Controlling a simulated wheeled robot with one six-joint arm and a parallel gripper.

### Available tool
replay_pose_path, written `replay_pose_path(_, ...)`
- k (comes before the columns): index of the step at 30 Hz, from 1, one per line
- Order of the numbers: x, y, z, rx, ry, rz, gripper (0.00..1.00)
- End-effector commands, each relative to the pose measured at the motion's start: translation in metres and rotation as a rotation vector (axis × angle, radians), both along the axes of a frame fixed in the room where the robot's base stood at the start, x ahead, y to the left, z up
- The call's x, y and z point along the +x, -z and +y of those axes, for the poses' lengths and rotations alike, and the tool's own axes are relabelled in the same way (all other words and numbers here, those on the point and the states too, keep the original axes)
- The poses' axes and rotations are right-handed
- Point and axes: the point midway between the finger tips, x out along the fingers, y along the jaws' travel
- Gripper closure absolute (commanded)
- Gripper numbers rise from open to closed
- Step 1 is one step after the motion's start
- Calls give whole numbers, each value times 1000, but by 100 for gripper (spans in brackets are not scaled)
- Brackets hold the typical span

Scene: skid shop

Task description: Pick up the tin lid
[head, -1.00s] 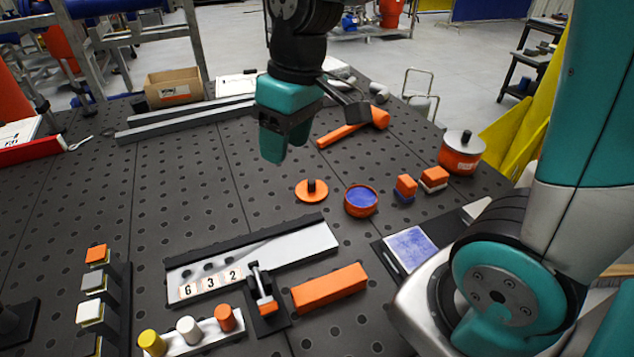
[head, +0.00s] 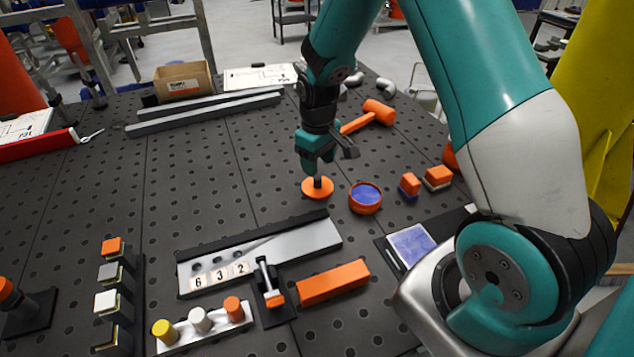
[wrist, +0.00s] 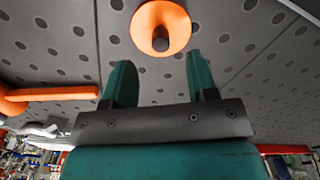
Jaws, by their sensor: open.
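The tin lid (head: 317,188) is an orange disc with a dark upright knob, lying flat on the dark perforated table. In the wrist view the lid (wrist: 174,22) is beyond the fingertips, its knob roughly in line with the gap between them. My gripper (head: 318,172) is just above the lid in the head view. Its two teal fingers stand apart with nothing between them in the wrist view (wrist: 158,75). The open orange tin (head: 365,199) with blue inside stands just right of the lid.
An orange mallet (head: 370,115) lies behind and right of the lid. Orange-topped blocks (head: 438,177) stand right of the tin. A sloped metal plate with number tiles (head: 290,247) and an orange bar (head: 333,283) lie in front. The table left of the lid is clear.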

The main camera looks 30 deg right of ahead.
Motion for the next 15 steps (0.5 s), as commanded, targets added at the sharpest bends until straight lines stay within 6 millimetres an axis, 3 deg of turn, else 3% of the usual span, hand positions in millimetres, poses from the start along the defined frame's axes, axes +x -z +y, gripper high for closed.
replay_pose_path(5,0,10,0,0,0,2,47)
replay_pose_path(15,0,53,1,1,0,1,47)
